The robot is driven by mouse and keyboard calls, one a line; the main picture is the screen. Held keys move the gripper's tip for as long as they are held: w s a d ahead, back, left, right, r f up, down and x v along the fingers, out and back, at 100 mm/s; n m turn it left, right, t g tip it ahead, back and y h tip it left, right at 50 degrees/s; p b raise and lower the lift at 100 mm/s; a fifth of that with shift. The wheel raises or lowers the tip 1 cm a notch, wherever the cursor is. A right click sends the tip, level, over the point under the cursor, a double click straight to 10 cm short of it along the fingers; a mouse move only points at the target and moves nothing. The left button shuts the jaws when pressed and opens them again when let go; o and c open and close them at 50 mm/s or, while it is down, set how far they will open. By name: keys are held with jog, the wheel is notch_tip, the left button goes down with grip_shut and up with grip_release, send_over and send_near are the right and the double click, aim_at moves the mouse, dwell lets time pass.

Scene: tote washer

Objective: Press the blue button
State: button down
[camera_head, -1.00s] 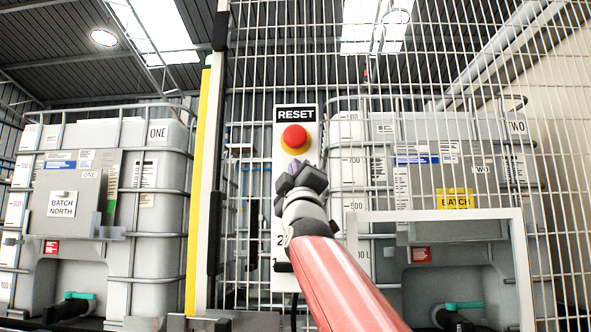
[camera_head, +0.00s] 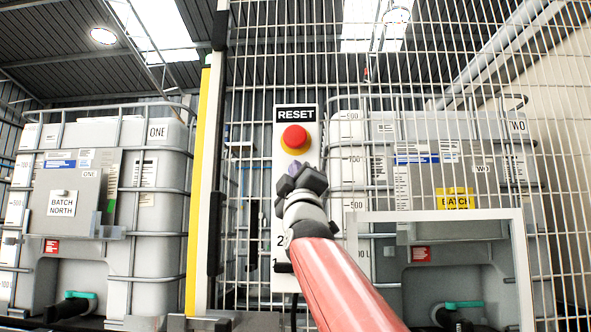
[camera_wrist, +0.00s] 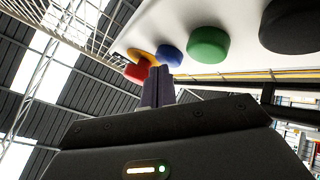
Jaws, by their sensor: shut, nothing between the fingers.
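The blue button (camera_wrist: 169,54) shows in the wrist view on a pale panel, between a red button on a yellow ring (camera_wrist: 138,70) and a green button (camera_wrist: 208,46). My gripper (camera_wrist: 157,72) is shut and empty, its fingertips just below the blue button in that view; I cannot tell whether they touch it. In the head view my gripper (camera_head: 294,166) is in front of the panel (camera_head: 309,160), below the red button (camera_head: 295,138). There my gripper and arm hide the blue and green buttons.
A black knob (camera_wrist: 292,25) sits beyond the green button. The panel is labelled RESET (camera_head: 296,114) and hangs on a wire fence (camera_head: 262,60). Tank ONE (camera_head: 150,190) stands left and tank TWO (camera_head: 375,150) right, behind the mesh. A yellow post (camera_head: 198,190) is left of the panel.

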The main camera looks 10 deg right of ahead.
jog(key=shift+w, duration=0.15)
jog(key=shift+s+a, duration=0.1)
jog(key=shift+s, duration=0.55)
jog(key=shift+s, duration=0.1)
jog(key=s, duration=0.1)
jog(key=s+a, duration=0.1)
jog(key=s, duration=0.1)
jog(key=s+a+b, duration=0.1)
jog(key=s, duration=0.1)
jog(key=shift+s, duration=0.25)
jog(key=shift+f, duration=0.1)
dwell(0.7)
